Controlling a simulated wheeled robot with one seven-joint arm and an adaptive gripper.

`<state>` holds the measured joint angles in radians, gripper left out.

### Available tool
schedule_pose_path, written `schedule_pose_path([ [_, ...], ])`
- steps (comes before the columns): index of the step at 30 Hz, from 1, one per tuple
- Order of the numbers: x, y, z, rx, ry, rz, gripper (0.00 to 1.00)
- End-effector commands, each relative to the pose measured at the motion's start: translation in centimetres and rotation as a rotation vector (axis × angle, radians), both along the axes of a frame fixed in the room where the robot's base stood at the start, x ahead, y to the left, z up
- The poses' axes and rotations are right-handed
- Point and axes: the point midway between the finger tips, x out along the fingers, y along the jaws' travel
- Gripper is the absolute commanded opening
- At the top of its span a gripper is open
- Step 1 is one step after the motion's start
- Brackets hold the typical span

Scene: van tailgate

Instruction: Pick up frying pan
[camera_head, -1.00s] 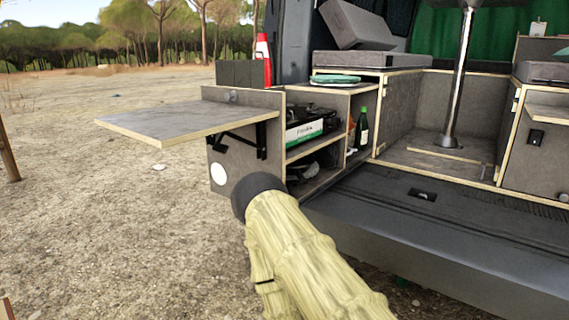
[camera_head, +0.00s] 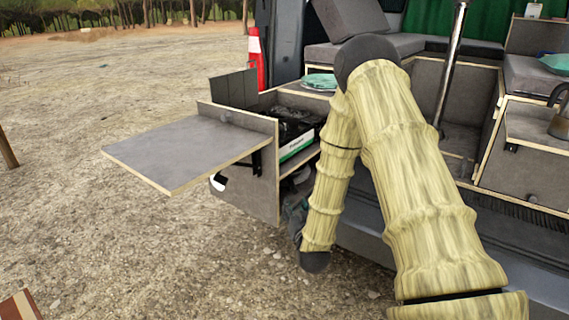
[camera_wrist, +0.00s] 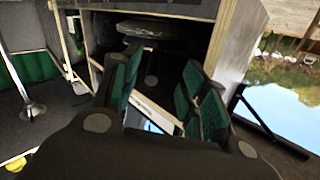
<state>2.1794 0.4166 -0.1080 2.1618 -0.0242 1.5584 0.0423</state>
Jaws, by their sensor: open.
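A grey, round, shallow shape that looks like the frying pan (camera_wrist: 140,31) lies inside the dark lower compartment of the van's side cabinet, in the wrist view, which is upside down. A dark handle-like part appears to point from it towards my gripper. In the head view the pan is mostly hidden by the cabinet and my arm. In the head view the gripper (camera_head: 295,214) is at the cabinet's lower opening, partly hidden behind my forearm.
A stove (camera_head: 297,147) with a green-and-white front sits on the shelf above. The fold-out table (camera_head: 187,152) sticks out left. A metal post (camera_head: 452,70) rises at right. Open gravel lies left.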

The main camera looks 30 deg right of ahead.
Motion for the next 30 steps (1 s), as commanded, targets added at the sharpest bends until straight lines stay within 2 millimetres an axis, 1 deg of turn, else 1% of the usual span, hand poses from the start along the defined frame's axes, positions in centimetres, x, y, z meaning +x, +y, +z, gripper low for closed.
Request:
schedule_pose_path([
  [1,0.2,-0.4,1.1,-0.004,-0.019,-0.008,0.44],
  [3,0.5,-0.9,1.8,-0.007,-0.038,-0.014,0.44],
  [5,0.9,-1.2,2.1,-0.009,-0.046,-0.016,0.44],
  [12,3.9,-2.4,2.0,-0.009,-0.047,-0.016,0.44],
  [15,4.9,-2.8,2.0,-0.008,-0.046,-0.016,0.44],
  [23,6.3,-3.4,1.9,-0.008,-0.046,-0.016,0.44],
  [30,9.2,-4.5,1.7,-0.009,-0.045,-0.016,0.44],
])
